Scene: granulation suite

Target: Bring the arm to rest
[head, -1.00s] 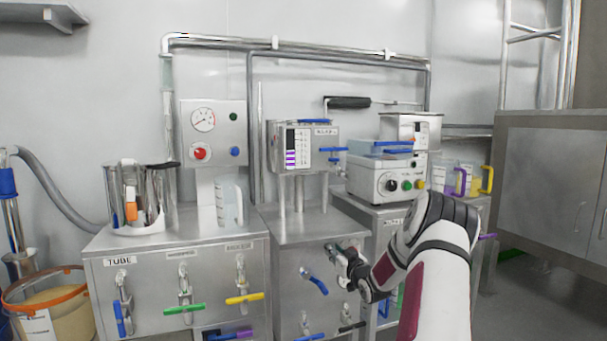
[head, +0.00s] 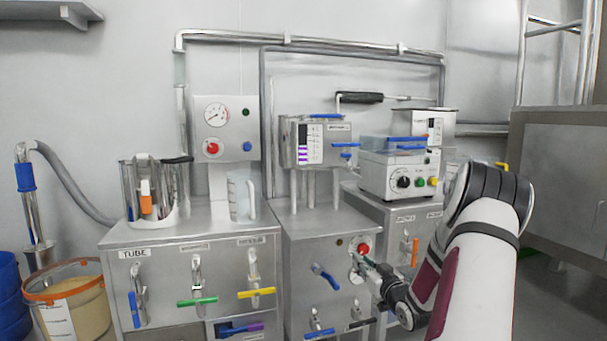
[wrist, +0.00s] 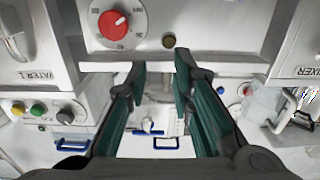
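My gripper (head: 362,268) is in front of the middle steel cabinet (head: 300,245), close to a red knob (head: 363,250) on its front. In the wrist view my gripper (wrist: 160,85) shows two dark green fingers standing apart with nothing held between them. The red knob (wrist: 112,24) with its white dial lies beyond the fingertips, up and to the left, apart from them. My arm reaches in from the lower right of the head view.
A blue lever (head: 325,276) sticks out left of my gripper, and an orange lever (head: 414,250) to its right. A cabinet labelled TUBE (head: 190,250) with several coloured levers stands left. A bucket (head: 75,305) is on the floor. Open floor shows far right.

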